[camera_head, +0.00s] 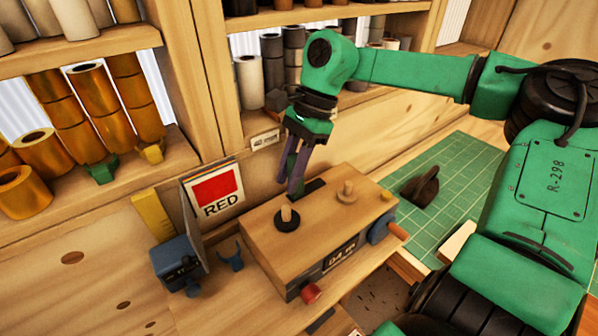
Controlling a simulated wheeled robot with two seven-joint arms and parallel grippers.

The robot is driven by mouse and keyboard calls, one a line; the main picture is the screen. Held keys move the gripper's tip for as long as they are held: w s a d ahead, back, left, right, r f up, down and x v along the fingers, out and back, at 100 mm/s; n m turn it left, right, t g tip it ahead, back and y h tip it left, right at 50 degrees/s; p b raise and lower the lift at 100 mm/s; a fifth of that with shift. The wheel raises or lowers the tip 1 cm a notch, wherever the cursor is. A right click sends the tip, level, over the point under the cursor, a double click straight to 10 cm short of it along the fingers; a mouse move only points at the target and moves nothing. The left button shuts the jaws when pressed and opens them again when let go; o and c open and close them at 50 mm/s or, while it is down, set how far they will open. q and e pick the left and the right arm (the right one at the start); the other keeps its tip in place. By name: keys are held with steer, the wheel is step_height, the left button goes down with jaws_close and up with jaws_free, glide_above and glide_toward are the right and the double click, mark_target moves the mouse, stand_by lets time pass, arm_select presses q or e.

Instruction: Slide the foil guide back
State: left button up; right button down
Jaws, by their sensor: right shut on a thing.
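A wooden box-like machine (300,231) with a small display on its front stands on the bench. Two wooden pegs stand on its top: a left peg (286,214) with a black ring at its base, and a right peg (346,191). A dark slot (312,187) lies at the back of the top. My right gripper (294,188) points down at this slot, behind the left peg. It is shut on a small part there, which appears to be the foil guide; the fingers mostly hide it. My left gripper is not in view.
A red knob (311,293) and a blue wheel (382,228) stick out from the machine. A RED sign (215,194) and a dark blue device (178,262) stand left. A green cutting mat (455,170) with a dark handled tool (422,186) lies right. Shelves of rolls stand behind.

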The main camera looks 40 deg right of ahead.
steer(key=c, duration=0.7)
jaws_free()
steer(key=shift+a, duration=0.25)
steer(key=shift+d, duration=0.1)
steer(key=shift+d+r, duration=0.1)
steer(key=shift+w+d+r, duration=0.1)
steer(key=shift+d+r, duration=0.05)
steer(key=shift+r, duration=0.15)
steer(key=b+v, duration=0.1)
steer(key=v, duration=1.2)
steer(key=shift+r, duration=0.4)
